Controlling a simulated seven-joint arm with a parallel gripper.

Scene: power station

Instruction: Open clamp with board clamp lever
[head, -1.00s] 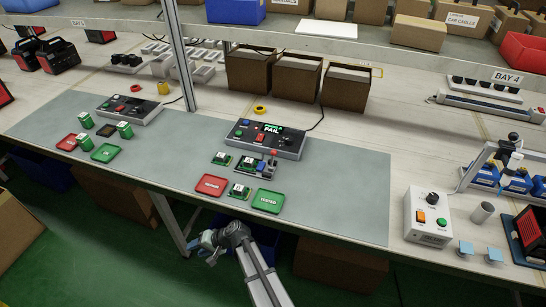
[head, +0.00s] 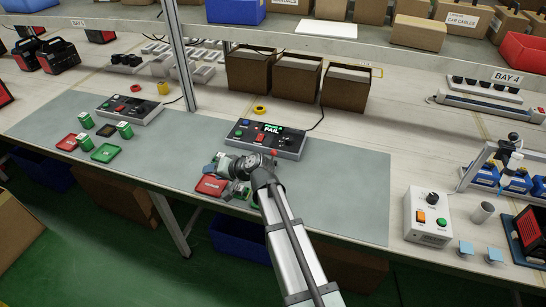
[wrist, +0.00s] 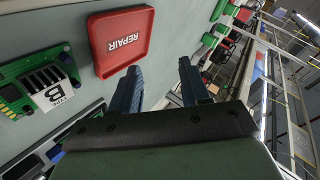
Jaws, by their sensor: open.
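My gripper (head: 211,167) is above the mat, just over the red tray and left of the covered spot. In the wrist view its two dark blue fingers (wrist: 160,85) are apart with nothing between them.
A red "REPAIR" tray (wrist: 123,42) lies beyond the fingers; it also shows in the head view (head: 210,187). A yellow tape roll (head: 260,110) and cardboard boxes (head: 296,76) stand behind the tester. The grey mat (head: 345,195) is clear to the right.

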